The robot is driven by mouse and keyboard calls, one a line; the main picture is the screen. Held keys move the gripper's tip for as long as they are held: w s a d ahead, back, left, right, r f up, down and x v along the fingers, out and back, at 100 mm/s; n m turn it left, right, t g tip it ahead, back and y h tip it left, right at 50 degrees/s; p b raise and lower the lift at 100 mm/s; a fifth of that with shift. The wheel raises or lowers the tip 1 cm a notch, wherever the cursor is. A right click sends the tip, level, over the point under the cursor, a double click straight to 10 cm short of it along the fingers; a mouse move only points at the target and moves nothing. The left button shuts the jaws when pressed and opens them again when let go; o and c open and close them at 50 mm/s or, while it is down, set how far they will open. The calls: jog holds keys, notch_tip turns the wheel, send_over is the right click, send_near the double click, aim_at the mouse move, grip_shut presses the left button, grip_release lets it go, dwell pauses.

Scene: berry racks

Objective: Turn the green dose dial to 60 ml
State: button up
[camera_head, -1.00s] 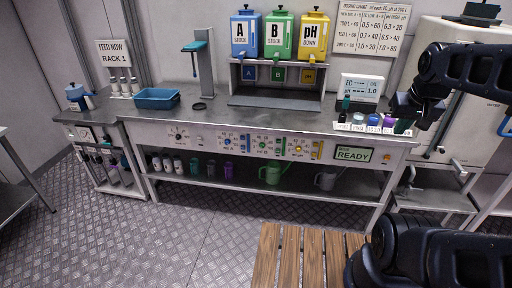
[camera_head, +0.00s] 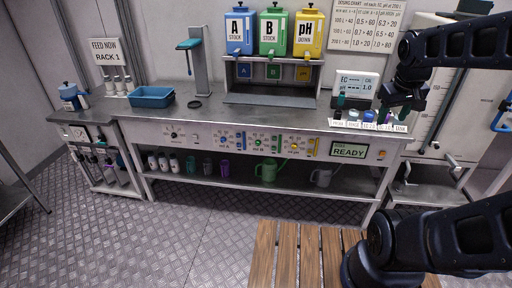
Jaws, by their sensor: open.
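The green dose dial (camera_head: 259,142) is on the front panel of the workbench, between the blue dial (camera_head: 226,140) and the yellow dial (camera_head: 297,145). Its pointer and scale are too small to read. My gripper (camera_head: 393,114) is open and dark, above the right end of the bench near the small bottles. It is well to the right of the green dial and higher, not touching it. Its fingers are hard to make out against the bottles.
Blue, green and yellow stock tanks (camera_head: 273,33) stand on a shelf at the back. A meter (camera_head: 357,86) and small bottles (camera_head: 368,116) stand at the right. A lit READY display (camera_head: 349,150) is right of the dials. A wooden slatted surface (camera_head: 290,255) is in front.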

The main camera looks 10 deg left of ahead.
jog(key=w+a+f+n+h, duration=0.2)
jog(key=w+a+f+n, duration=0.15)
jog(key=w+n, duration=0.4)
jog(key=w+a+f+n+g+h, duration=0.1)
jog(key=w+a+f+n+h, duration=0.25)
jog(key=w, duration=0.75)
jog(key=w+a+f+n+h, duration=0.2)
jog(key=w+a+f+n, duration=0.15)
jog(key=w+n, duration=0.4)
jog(key=w+a+f+n+t+h, duration=0.1)
jog(key=w+a+f+n+h, duration=0.1)
jog(key=w+a+f+n, duration=0.35)
jog(key=n+t+y, duration=0.4)
jog(key=n+t, duration=0.9)
jog(key=n, duration=1)
send_near(257, 144)
jog(key=shift+h, duration=0.25)
jog(key=x, duration=0.8)
jog(key=shift+w+f, duration=0.2)
jog(key=shift+c, duration=0.2)
jog(key=shift+m, duration=0.3)
jog(key=c, duration=0.9)
